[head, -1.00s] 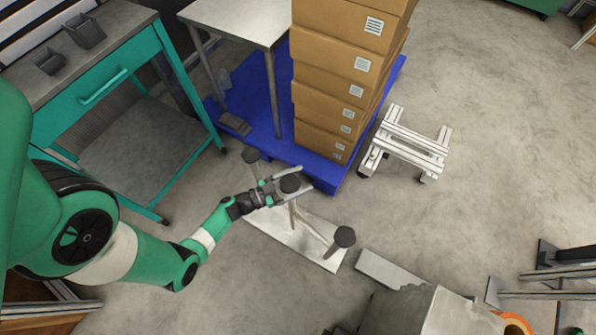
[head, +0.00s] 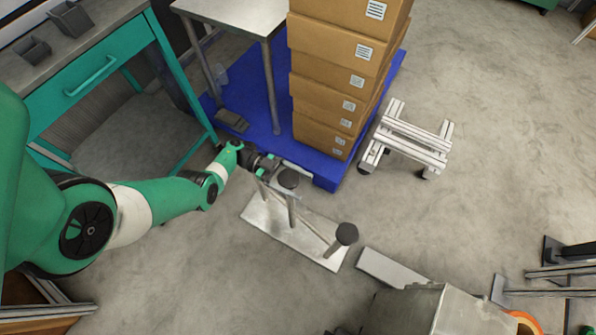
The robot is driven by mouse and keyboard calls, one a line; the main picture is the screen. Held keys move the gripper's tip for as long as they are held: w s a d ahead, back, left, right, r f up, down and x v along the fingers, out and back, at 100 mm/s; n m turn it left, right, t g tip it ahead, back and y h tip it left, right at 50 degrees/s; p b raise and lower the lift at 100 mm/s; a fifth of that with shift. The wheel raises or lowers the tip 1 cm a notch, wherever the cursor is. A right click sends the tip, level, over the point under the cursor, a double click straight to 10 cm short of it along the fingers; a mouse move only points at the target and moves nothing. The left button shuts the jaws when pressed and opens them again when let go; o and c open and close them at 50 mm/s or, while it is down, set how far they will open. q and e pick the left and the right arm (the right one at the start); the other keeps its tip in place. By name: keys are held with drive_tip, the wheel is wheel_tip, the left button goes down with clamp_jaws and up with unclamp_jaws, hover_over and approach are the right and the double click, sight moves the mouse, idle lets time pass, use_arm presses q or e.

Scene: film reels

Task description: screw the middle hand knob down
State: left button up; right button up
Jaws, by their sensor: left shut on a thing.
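A pale metal base plate (head: 268,223) lies on the floor and carries a row of upright posts with dark round knobs. The middle hand knob (head: 289,177) tops the central post, and my left gripper (head: 287,181) is shut on it, with its fingers on either side. The right-hand knob (head: 347,233) stands free on its post at the near right end of the plate. The far left knob is hidden behind my left wrist and gripper. My right gripper is not in view.
A blue pallet (head: 325,179) with stacked cardboard boxes (head: 330,87) stands just behind the plate. A green workbench (head: 100,75) is at the left. A small wheeled frame (head: 410,145) stands to the right. A grey machine (head: 425,310) sits at the front.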

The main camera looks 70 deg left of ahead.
sight(297, 180)
use_arm(q)
drive_tip(key=shift+s+d+r+m+g+h+b, duration=0.1)
drive_tip(key=shift+m+g+h+b, duration=0.1)
drive_tip(key=shift+m+g+h, duration=0.4)
drive_tip(key=shift+s+d+r+m+g+h+b, duration=0.1)
drive_tip(key=shift+m+g+h+b, duration=0.2)
drive_tip(key=shift+g, duration=0.4)
drive_tip(key=shift+m, duration=0.3)
drive_tip(key=o, duration=1.1)
drive_tip(key=shift+o, duration=0.5)
drive_tip(key=shift+d, duration=0.1)
wheel_tip(297, 180, up, 5)
drive_tip(key=p, duration=0.5)
drive_tip(key=shift+s+d+f, duration=0.1)
drive_tip(key=shift+d+f, duration=0.05)
drive_tip(key=shift+f, duration=0.05)
drive_tip(key=s+d+r+p, duration=0.8)
drive_tip(key=s+d+p, duration=0.1)
drive_tip(key=p, duration=0.6)
drive_tip(key=shift+s+d+r+p, duration=0.15)
drive_tip(key=shift+s+d+p, duration=0.15)
drive_tip(key=shift+s+p, duration=0.1)
